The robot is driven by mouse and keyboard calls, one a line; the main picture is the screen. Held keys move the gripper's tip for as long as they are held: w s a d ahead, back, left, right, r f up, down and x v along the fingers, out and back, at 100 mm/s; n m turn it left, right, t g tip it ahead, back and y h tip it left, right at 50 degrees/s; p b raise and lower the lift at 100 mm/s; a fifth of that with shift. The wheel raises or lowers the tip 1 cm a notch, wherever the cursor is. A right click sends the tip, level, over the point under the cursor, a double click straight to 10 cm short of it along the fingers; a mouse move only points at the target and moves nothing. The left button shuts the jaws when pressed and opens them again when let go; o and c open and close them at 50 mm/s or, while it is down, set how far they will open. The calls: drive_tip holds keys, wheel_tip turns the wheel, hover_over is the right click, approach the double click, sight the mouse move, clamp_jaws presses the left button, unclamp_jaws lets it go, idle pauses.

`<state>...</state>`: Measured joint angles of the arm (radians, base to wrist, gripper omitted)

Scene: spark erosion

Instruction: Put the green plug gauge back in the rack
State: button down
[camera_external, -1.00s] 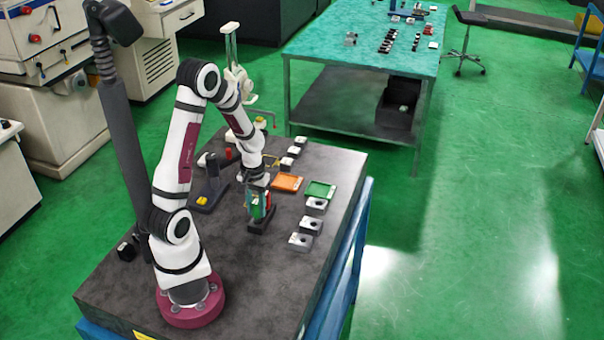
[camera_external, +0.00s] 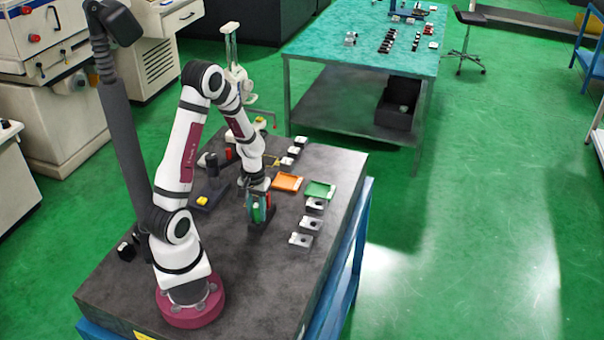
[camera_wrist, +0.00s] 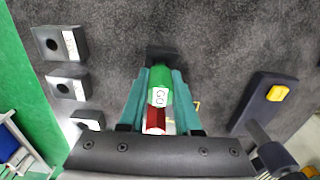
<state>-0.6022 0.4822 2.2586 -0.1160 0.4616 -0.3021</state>
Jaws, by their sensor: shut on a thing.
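The green plug gauge (camera_wrist: 161,78), marked "GO", is between the teal fingers of my gripper (camera_wrist: 160,97) in the wrist view. My gripper is shut on it. A red piece (camera_wrist: 154,118) shows just below the green in that view; I cannot tell whether it is joined to it. In the external view my gripper (camera_external: 259,212) is low over the dark rack (camera_external: 262,229), with the fingers hiding most of the gauge. The rack's dark end (camera_wrist: 162,54) shows beyond the gauge in the wrist view. How deep the gauge sits in the rack is hidden.
Several grey blocks (camera_external: 301,240) with holes stand to the right. An orange tray (camera_external: 287,182) and a green tray (camera_external: 320,190) lie behind them. A dark stand with a yellow piece (camera_external: 202,201) is to the left. The dark bench (camera_external: 235,290) is clear in front.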

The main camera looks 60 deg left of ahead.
drive_tip(key=shift+f, duration=0.15)
drive_tip(key=c, duration=0.5)
unclamp_jaws()
wheel_tip(320, 180, up, 16)
drive_tip(key=shift+f, duration=0.1)
